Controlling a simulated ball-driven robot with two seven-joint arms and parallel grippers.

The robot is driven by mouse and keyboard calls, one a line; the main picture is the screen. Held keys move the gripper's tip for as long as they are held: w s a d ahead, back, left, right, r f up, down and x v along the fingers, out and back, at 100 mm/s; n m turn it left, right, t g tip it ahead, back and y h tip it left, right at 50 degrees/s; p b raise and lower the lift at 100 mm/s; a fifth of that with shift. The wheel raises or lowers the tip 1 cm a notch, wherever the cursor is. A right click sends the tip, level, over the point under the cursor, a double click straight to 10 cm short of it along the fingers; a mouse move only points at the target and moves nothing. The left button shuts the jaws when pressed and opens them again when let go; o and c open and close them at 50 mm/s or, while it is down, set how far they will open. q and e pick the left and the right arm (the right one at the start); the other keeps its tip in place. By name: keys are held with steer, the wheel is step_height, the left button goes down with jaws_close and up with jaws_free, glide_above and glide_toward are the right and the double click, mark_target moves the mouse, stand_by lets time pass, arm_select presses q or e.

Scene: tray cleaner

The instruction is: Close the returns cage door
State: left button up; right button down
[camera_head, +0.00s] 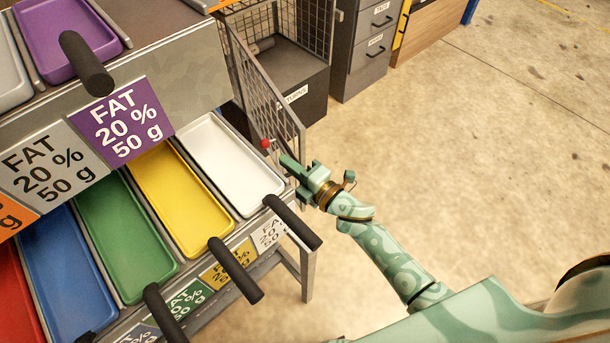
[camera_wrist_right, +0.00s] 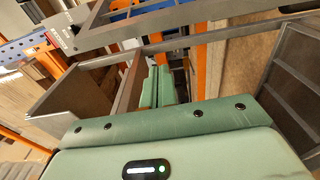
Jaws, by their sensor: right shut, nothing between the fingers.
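The returns cage (camera_head: 318,22) is a grey wire-mesh cage beyond the tray rack. Its mesh door (camera_head: 262,85) stands open, its free end reaching towards me beside the white tray. A small red knob (camera_head: 265,143) shows near that free end. My right gripper (camera_head: 286,162) is shut and empty, close to the door's near end and just right of the knob; whether it touches the door I cannot tell. In the right wrist view its closed green fingers (camera_wrist_right: 157,87) point in among grey metal frame bars (camera_wrist_right: 205,38). My left gripper is out of view.
A dark box labelled returns (camera_head: 290,98) sits in the cage. The rack with a white tray (camera_head: 230,165), a yellow tray (camera_head: 180,190) and black handles (camera_head: 292,222) is at the left. Grey drawers (camera_head: 368,50) stand behind. The floor (camera_head: 470,150) at the right is clear.

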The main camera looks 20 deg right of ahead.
mark_target(301, 155)
steer(key=shift+w+d, duration=0.45)
steer(key=shift+d, duration=0.4)
steer(key=shift+w+d, duration=0.45)
steer(key=shift+d, duration=0.35)
steer(key=shift+d, duration=0.1)
